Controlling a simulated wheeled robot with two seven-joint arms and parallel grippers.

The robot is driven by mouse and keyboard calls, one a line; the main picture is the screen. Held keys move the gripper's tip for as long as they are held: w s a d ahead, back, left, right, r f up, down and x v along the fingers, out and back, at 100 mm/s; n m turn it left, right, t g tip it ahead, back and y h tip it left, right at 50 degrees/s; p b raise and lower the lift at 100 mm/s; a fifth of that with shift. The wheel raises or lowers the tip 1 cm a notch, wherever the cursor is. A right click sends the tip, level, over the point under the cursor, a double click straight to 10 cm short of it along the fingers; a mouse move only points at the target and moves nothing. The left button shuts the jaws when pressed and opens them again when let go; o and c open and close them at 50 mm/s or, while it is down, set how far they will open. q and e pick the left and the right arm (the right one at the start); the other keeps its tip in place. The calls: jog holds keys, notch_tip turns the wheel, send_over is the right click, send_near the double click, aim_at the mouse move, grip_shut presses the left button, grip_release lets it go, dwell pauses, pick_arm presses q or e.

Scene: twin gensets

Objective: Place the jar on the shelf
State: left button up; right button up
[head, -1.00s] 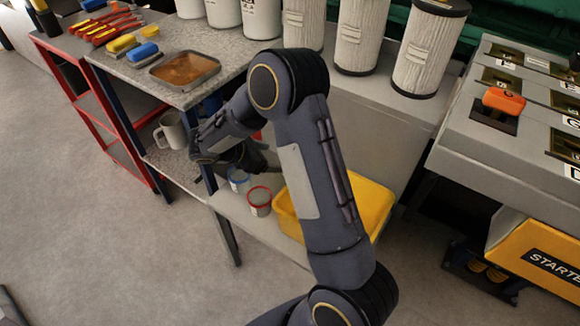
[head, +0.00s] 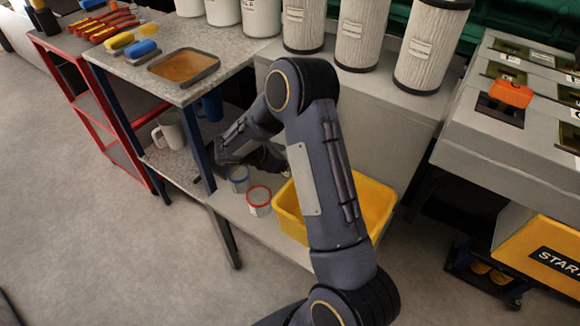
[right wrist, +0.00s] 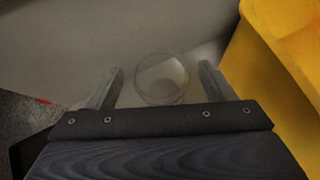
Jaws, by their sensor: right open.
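A clear glass jar (right wrist: 162,80) shows in the right wrist view, standing on a grey surface between and just beyond the fingertips of my right gripper (right wrist: 160,82). The gripper is open, and I see no grip on the jar. In the head view my right gripper (head: 272,162) is low over the lower shelf (head: 230,208), partly hidden by my own arm; I cannot make out the clear jar there. A blue-rimmed jar (head: 239,180) and a red-rimmed jar (head: 259,203) stand on that shelf in front of it. My left gripper is not in view.
A yellow bin (head: 290,217) stands right of the jars, and its wall (right wrist: 270,65) is close on the right in the wrist view. A white mug (head: 171,130) and blue mug (head: 212,106) stand at left under the worktop (head: 135,75). A blue post (head: 196,148) stands nearby.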

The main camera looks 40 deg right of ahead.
jog(key=c, duration=1.2)
jog(key=shift+o, duration=0.2)
jog(key=shift+r, duration=0.1)
